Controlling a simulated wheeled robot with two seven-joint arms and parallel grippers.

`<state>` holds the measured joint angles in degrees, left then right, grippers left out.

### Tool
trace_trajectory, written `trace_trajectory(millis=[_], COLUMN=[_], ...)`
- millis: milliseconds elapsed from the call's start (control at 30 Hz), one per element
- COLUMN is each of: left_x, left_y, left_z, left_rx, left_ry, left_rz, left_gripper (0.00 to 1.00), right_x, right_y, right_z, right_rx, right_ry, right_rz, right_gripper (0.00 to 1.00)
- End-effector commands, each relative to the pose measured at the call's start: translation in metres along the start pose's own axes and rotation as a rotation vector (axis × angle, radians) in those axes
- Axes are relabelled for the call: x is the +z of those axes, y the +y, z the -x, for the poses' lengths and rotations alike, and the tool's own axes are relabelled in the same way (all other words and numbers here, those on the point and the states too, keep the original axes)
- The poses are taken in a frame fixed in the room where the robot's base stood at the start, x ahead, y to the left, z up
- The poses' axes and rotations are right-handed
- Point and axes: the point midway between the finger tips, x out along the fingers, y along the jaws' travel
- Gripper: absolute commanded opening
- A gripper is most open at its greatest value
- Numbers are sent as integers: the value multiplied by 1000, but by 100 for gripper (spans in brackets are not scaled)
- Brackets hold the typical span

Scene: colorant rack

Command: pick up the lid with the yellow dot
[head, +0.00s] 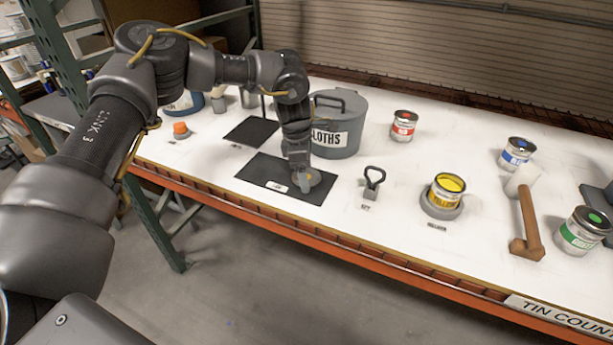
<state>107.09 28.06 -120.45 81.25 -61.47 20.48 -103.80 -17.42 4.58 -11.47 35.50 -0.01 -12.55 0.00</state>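My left gripper (304,188) points down over the front black mat (262,180). A round, greyish disc-like shape (314,177) shows at its fingertips, low over or on the mat. This may be the lid, but no yellow dot can be made out on it, and the gripper hides part of it. I cannot tell whether the fingers are open or closed on it. An open tin with yellow paint (449,184) stands on a grey round base to the right. My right gripper is not in view.
A grey lidded cloths bin (340,125) stands close behind the gripper. Red (403,126), blue (516,154) and green (582,232) tins and a mallet (527,222) are farther right. The table's front edge is orange.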

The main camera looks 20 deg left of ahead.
Motion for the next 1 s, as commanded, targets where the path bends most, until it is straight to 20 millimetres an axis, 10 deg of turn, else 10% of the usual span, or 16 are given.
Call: trace_trajectory(millis=[167, 500, 1000], left_x=[0, 0, 5], left_y=[0, 0, 1], left_z=[0, 0, 27], left_rx=[1, 1, 4], left_ry=[0, 0, -3], left_rz=[0, 0, -1], left_gripper=[77, 46, 45], right_x=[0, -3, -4], right_y=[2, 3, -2], right_z=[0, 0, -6], right_rx=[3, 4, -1], right_ry=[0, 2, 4], right_rz=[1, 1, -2], right_gripper=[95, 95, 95])
